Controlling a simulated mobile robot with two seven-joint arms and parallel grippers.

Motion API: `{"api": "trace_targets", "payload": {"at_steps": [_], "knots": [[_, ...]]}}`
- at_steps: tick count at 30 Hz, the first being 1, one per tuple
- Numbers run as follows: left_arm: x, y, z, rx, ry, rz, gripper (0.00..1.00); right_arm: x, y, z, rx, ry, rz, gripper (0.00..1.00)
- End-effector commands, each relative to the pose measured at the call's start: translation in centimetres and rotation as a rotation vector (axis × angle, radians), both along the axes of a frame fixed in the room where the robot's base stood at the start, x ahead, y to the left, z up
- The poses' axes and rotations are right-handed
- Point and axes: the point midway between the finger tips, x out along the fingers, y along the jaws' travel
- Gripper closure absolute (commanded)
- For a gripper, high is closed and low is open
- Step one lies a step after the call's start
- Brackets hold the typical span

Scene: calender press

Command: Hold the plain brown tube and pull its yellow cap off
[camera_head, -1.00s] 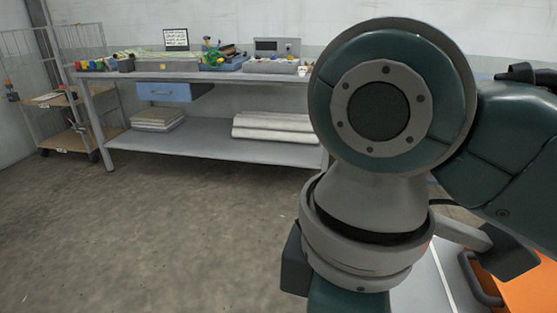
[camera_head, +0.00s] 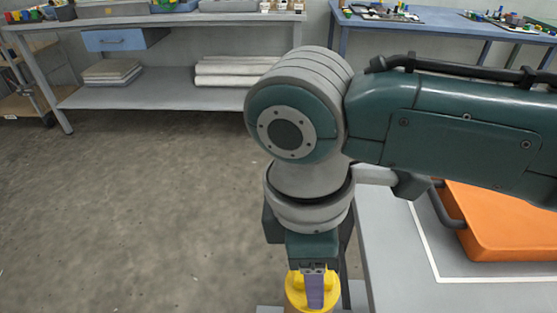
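A yellow cap (camera_head: 296,290) shows at the bottom edge of the head view, with a small strip of brown tube (camera_head: 296,309) under it. The rest of the tube is cut off by the picture edge. My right gripper (camera_head: 314,292) points down at the cap, with one purple-grey finger in front of the yellow. Its other finger is hidden, so I cannot tell whether it is closed on the cap. My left gripper is not in view.
A grey table (camera_head: 394,285) with an orange case (camera_head: 505,225) stands at the right. A workbench (camera_head: 180,98) with a blue drawer (camera_head: 121,39) stands at the back left, and a blue table (camera_head: 436,18) at the back right. The floor at left is clear.

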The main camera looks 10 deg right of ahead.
Motion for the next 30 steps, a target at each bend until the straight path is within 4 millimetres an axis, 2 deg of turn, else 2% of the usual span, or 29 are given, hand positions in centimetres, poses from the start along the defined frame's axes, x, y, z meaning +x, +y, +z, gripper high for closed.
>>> {"api": "trace_targets", "payload": {"at_steps": [8, 22, 30], "knots": [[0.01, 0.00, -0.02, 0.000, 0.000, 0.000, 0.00, -0.02, 0.02, -0.14, 0.001, 0.000, 0.000, 0.45], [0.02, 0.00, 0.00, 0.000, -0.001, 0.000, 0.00, -0.01, 0.03, -0.11, 0.001, 0.000, 0.000, 0.98], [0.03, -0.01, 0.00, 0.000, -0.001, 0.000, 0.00, -0.01, 0.03, -0.11, 0.001, 0.000, 0.000, 1.00]]}}
